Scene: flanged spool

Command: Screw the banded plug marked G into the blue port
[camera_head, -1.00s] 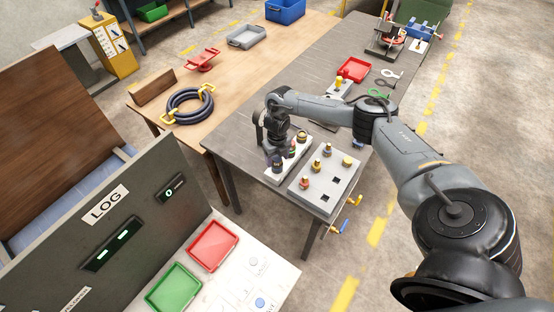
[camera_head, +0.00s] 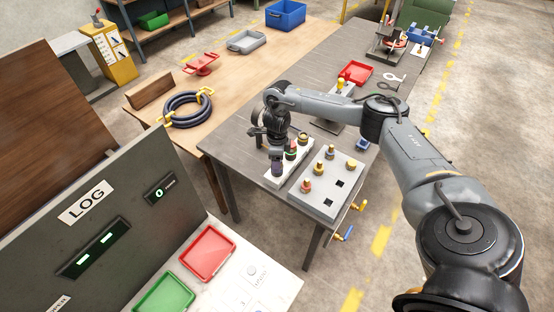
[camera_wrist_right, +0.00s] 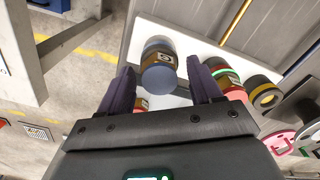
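In the right wrist view, a plug with a blue-grey end (camera_wrist_right: 160,78) and a brown band with a small mark, perhaps a G, stands on a white strip (camera_wrist_right: 185,35). My right gripper (camera_wrist_right: 162,82) is open, with its dark purple fingers on either side of this plug and gaps visible. In the head view, my right gripper (camera_head: 279,160) is low over the near end of the white strip (camera_head: 299,165), partly hiding the plugs there. My left gripper is not in view. I cannot make out a blue port.
More banded plugs (camera_wrist_right: 264,93) stand to the right of my fingers in the wrist view. A red tray (camera_head: 355,72) lies farther back. The near left table corner is clear.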

